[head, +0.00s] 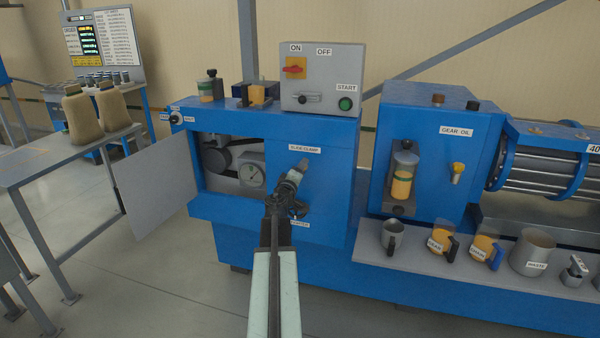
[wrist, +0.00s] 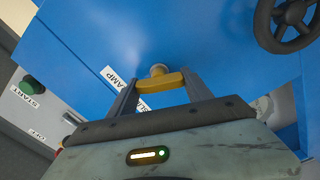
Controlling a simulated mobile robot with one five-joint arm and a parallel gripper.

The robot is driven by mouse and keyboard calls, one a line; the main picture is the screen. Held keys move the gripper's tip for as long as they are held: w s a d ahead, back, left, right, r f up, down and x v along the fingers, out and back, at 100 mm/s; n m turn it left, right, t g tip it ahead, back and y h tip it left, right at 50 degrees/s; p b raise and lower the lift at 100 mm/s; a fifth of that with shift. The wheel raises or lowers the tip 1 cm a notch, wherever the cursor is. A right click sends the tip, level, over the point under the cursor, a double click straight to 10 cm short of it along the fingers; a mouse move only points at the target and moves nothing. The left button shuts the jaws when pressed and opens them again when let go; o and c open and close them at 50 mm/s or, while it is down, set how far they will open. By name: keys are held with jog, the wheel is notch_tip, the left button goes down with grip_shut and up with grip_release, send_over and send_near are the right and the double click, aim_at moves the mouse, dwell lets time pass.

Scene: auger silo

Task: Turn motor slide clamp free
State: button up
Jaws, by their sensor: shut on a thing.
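My gripper (head: 301,166) is at the blue machine's front panel (head: 329,180), just below the SLIDE CLAMP label (head: 304,149). In the wrist view its two fingers are shut on the slide clamp handle (wrist: 161,81), a short yellow bar that spans between the fingertips. A round beige hub (wrist: 158,70) shows behind the bar, against the blue panel. In the head view my gripper hides the handle. The label also shows upside down in the wrist view (wrist: 121,78), partly covered by a finger.
A dark handwheel (wrist: 289,22) sits close by on the panel. A grey door (head: 157,185) stands open at left, showing a dial gauge (head: 252,176). A grey switch box (head: 322,78) stands on top. A shelf with cups (head: 392,236) lies at right.

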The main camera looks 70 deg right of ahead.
jog(key=n, duration=0.4)
jog(key=shift+n, duration=0.4)
dwell(0.4)
jog(key=o, duration=1.4)
jog(key=shift+f, duration=0.1)
jog(key=shift+c, duration=0.2)
jog(key=a, duration=0.7)
jog(key=shift+s+a, duration=0.2)
jog(key=shift+a, duration=0.2)
jog(key=shift+w, duration=0.1)
